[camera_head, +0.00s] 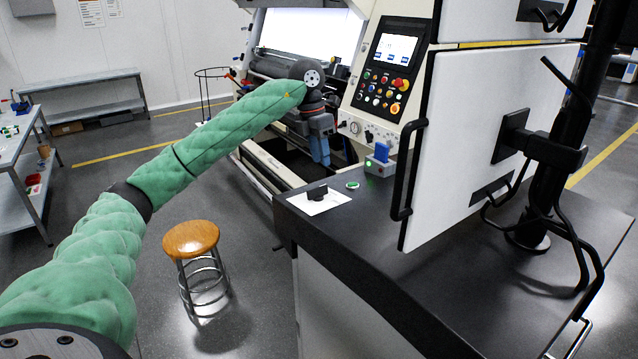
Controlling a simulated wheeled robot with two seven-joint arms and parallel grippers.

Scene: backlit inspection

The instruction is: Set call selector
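My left gripper (320,160) hangs at the end of my green padded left arm, its blue fingers pointing down in front of the machine, above and behind the near worktop. The fingers overlap from this angle, so I cannot tell whether they are open or shut. No part is labelled as the call selector. A black knob-like piece (317,191) is on a white sheet on the worktop. A small grey box with a blue top and a green light (379,161) stands farther right. A small round green button (352,185) lies between them. My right gripper is out of view.
The dark worktop (420,270) carries large white panels (490,130) on a black post. Behind is a machine control panel (390,70) with a screen and several buttons. A wooden stool (191,239) stands on the floor at left.

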